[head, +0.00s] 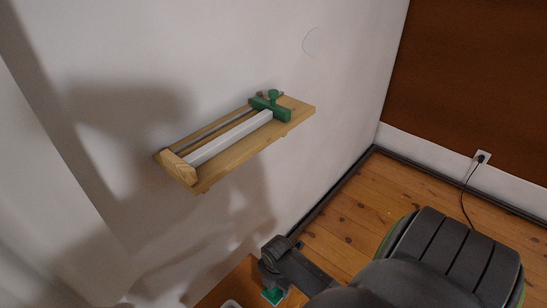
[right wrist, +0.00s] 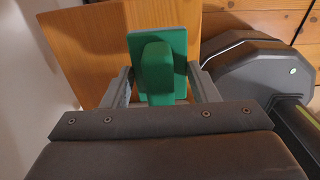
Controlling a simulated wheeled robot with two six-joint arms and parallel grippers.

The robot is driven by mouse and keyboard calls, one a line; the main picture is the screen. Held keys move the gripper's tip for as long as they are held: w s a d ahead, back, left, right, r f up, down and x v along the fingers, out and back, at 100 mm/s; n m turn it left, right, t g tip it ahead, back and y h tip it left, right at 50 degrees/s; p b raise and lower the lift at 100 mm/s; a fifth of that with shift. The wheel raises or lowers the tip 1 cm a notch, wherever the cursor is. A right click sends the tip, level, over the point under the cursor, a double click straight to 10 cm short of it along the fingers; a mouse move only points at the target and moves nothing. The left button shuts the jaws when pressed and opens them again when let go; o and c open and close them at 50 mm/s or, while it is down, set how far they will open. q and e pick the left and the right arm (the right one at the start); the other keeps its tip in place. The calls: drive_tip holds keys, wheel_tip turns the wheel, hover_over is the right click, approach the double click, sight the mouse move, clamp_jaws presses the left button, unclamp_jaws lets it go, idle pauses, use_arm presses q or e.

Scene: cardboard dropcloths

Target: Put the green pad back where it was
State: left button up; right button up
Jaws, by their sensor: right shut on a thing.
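The green pad (right wrist: 178,40) is a flat green plate with a raised green block on its near side. My right gripper (right wrist: 162,86) has a grey finger on each side of that block and is shut on it. In the head view the pad (head: 271,297) shows as a small green patch under my right gripper (head: 274,284), low in the picture. It is in front of a wooden surface; I cannot tell whether it touches it. My left gripper is not in view.
A wooden wall shelf (head: 240,152) carries a white bar (head: 228,139), a metal rail and a green clamp with a knob (head: 272,103). An orange-brown wooden surface (head: 226,287) lies below it, by the wall. A black cable (head: 464,195) hangs from a socket at the right.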

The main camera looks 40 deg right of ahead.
sight(277, 293)
drive_tip(key=shift+s+f, duration=0.1)
drive_tip(key=shift+f, duration=1.1)
wheel_tip(277, 293, down, 3)
drive_tip(key=shift+f+b, duration=0.15)
drive_tip(key=shift+b, duration=0.6)
drive_tip(key=shift+f, duration=0.3)
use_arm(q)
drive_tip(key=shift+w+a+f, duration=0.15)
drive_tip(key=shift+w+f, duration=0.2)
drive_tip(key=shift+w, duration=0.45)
